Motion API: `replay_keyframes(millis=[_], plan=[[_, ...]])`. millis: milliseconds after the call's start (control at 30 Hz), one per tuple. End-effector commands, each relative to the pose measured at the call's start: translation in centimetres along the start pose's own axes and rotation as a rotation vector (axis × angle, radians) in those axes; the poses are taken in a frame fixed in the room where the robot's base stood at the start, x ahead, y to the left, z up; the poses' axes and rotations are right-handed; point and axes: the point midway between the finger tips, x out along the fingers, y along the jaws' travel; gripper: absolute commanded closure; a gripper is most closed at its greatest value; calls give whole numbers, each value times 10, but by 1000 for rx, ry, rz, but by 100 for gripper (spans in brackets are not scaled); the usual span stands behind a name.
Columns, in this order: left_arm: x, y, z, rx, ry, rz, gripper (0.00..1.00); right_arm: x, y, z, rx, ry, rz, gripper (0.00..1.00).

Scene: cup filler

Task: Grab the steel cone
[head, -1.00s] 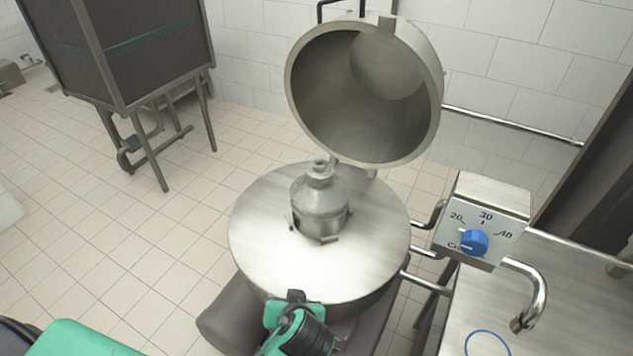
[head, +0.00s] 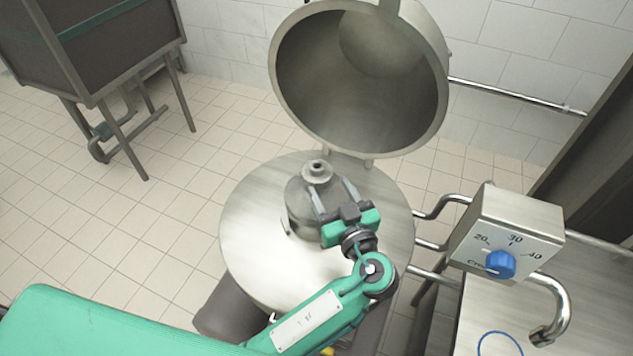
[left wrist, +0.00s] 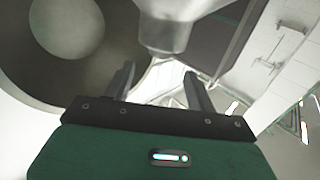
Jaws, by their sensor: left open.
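The steel cone (head: 301,207) stands upright on the round metal top of the vessel (head: 252,258), with its narrow knobbed neck upward. It also shows at the top of the left wrist view (left wrist: 164,24). My left gripper (head: 331,186) is open, with nothing held between its fingers. In the head view its two fingers overlap the right part of the cone and hide some of it. In the left wrist view the fingers (left wrist: 160,80) are apart and the cone's neck appears just beyond them; contact cannot be told. My right gripper is not in view.
The big round lid (head: 358,80) stands open behind the cone. A control box with a blue knob (head: 500,264) and a bent spout (head: 562,312) are at the right. A dark cabinet on legs (head: 105,40) stands at the back left.

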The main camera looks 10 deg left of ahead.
Motion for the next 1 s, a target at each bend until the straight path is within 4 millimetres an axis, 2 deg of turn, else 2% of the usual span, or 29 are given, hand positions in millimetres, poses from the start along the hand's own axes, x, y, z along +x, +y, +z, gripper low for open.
replay_keyframes(millis=[100, 367, 700, 1000], plan=[[20, 0, -2, 2, 2, -1, 43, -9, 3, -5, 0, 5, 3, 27], [37, 0, -2, 3, 1, 0, 43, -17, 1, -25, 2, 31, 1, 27], [78, 0, 0, 5, -1, 0, 43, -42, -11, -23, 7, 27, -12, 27], [82, 0, 3, 1, -3, 0, 43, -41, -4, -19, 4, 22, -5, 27]])
